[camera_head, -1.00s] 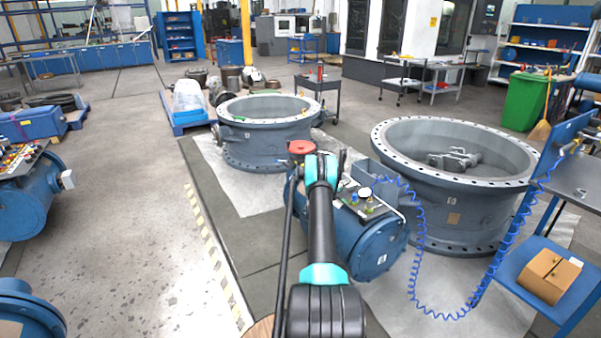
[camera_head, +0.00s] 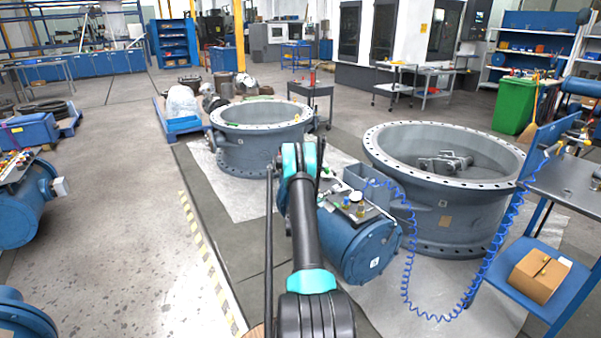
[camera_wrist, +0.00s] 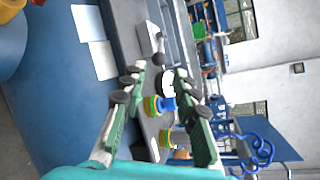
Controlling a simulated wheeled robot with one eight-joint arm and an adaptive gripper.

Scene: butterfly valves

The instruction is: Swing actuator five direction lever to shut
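The blue actuator (camera_head: 368,250) lies in front of the large grey valve ring, with a panel of fittings on top. Its number is not readable. In the wrist view its blue body (camera_wrist: 45,90) fills the left. A thin lever with a black ball knob (camera_wrist: 158,59) shows just beyond my fingertips, in line with the gap. My gripper (camera_wrist: 158,76) is open, with fingers apart and apparently nothing held. A white round gauge (camera_wrist: 168,88) and yellow-and-blue fittings (camera_wrist: 158,105) show between the fingers. In the head view my arm's wrist hides my fingertips and the knob.
A large grey valve ring (camera_head: 440,212) stands behind the actuator, another ring (camera_head: 255,150) further back. A coiled blue hose (camera_head: 410,260) runs from the actuator to a blue cart (camera_head: 565,265) at right. Other blue actuators (camera_head: 25,210) stand at left. The floor between is clear.

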